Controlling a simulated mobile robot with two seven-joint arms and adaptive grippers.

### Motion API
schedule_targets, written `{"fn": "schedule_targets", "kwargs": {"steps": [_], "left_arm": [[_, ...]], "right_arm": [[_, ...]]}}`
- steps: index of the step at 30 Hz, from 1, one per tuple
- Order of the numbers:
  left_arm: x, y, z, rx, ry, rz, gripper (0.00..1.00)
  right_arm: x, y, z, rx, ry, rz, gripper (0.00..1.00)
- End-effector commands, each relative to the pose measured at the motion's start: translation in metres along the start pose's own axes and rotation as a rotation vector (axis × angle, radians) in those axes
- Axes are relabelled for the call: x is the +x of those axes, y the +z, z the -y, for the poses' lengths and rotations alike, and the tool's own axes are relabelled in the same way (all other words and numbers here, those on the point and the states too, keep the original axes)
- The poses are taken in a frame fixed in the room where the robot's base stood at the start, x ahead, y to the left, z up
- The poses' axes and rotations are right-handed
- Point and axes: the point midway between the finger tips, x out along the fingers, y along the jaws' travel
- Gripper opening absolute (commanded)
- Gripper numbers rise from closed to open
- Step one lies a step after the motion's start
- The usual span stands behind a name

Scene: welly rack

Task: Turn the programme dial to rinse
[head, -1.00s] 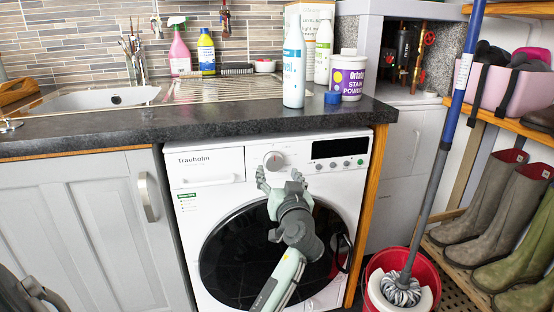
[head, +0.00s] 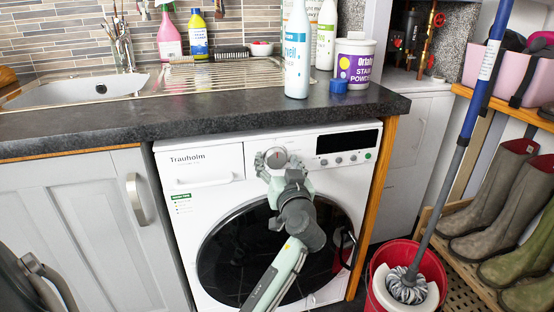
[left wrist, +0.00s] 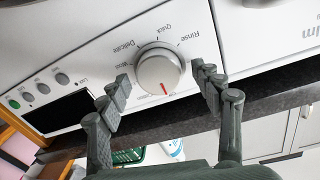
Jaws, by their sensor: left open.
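The programme dial (head: 276,157) is a round silver knob on the white washing machine's (head: 219,212) front panel. In the left wrist view the dial (left wrist: 157,70) shows a red pointer mark at its lower edge, turned away from the word Rinse (left wrist: 188,45) at its upper right. That view is roughly upside down. My left gripper (head: 274,164) is open at the dial. In the wrist view the gripper's (left wrist: 160,76) fingers lie on either side of the knob, with gaps showing; I cannot tell whether they touch it. My right gripper is not in view.
A dark worktop (head: 200,125) overhangs just above the panel. A black display (head: 335,142) and several buttons sit right of the dial, a drawer (head: 203,170) left. A red bucket (head: 436,270) with a mop stands at the right. Bottles (head: 298,55) stand on the worktop.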

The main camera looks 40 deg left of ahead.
Motion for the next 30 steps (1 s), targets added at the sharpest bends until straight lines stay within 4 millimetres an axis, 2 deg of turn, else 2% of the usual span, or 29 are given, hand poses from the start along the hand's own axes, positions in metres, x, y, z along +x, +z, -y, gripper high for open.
{"fn": "schedule_targets", "kwargs": {"steps": [6,7,18,30], "left_arm": [[-0.0001,0.0001,0.0,0.001,0.0,0.0,0.66],[-0.0001,0.0001,0.0,0.001,0.0,0.0,0.63],[0.0,0.0001,0.0,0.001,0.0,0.0,0.17],[0.0001,-0.0015,-0.0001,0.073,0.001,0.004,0.16]], "right_arm": [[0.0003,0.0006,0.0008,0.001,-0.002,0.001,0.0],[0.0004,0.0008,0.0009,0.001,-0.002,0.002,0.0],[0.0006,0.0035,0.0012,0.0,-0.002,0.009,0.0],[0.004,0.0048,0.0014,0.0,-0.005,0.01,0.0]]}}
